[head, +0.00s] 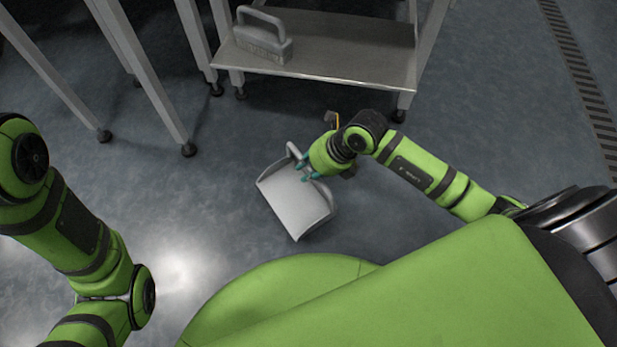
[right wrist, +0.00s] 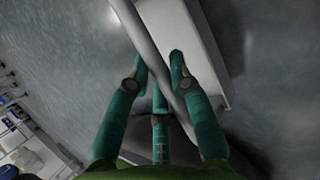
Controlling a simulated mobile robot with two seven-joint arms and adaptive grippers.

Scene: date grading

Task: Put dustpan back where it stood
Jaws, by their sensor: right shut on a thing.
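The light grey dustpan (head: 294,205) is in the middle of the head view, over the dark floor, with its handle (head: 293,151) towards the shelf. My right gripper (head: 307,173) is at the handle end of the dustpan, shut on it. In the right wrist view the teal fingers (right wrist: 158,75) close around the grey handle (right wrist: 150,45), with the white pan (right wrist: 190,40) beyond. I cannot tell whether the dustpan touches the floor. My left arm shows at the left of the head view, but its gripper is out of view.
Table legs (head: 150,85) stand at upper left. A floor drain grate (head: 585,90) runs along the right. Floor around the dustpan is clear.

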